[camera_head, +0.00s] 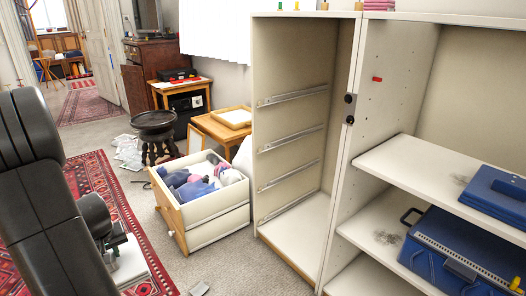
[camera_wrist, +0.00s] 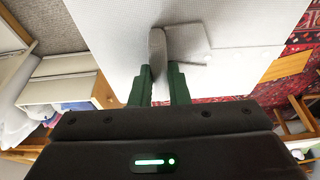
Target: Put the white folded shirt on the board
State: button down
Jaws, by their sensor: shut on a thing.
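My gripper (camera_wrist: 160,86), with its green fingers, is shut on a pale grey-white fold of cloth (camera_wrist: 157,50), which looks like part of the white folded shirt. A broad white surface (camera_wrist: 110,30) spreads behind and around it in the wrist view. I cannot tell whether this is more of the shirt or the board. In the head view a small white patch (camera_head: 130,264) shows beside my arm at the lower left. I cannot pick out the board for certain.
A pulled-out drawer (camera_head: 212,207) with clothes stands in front of the empty cabinet (camera_head: 285,70). Shelves at right hold blue cases (camera_head: 455,255). A dark stool (camera_head: 154,130) and a low wooden table (camera_head: 215,128) stand behind. A red rug (camera_head: 110,205) lies at left.

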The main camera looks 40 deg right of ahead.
aim_at(416, 168)
jog(key=z, duration=1.6)
